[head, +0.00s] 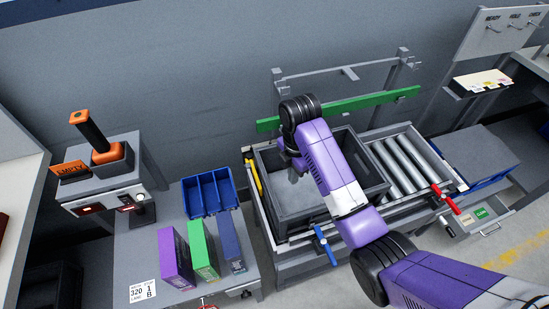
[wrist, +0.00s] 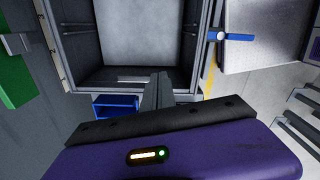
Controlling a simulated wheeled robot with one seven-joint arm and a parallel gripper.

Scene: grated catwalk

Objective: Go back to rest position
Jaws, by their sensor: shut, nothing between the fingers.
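My gripper (wrist: 158,88) is shut and empty in the wrist view, with its fingers pressed together. In the head view my purple arm reaches over a grey crate (head: 284,224), and the gripper end hangs above the crate's left part, mostly hidden by my wrist. The crate stands on a roller conveyor. The crate's bare floor and walls (wrist: 203,45) fill the upper middle of the wrist view, and I see nothing lying in the visible part.
Rollers (head: 400,160) with a red-handled lever (head: 446,198) lie right of the crate; a blue-handled lever (head: 324,245) is in front. Left are a blue divided bin (head: 210,192), purple (head: 174,258), green (head: 203,250) and blue boxes (head: 231,242). A green bar (head: 370,101) runs behind.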

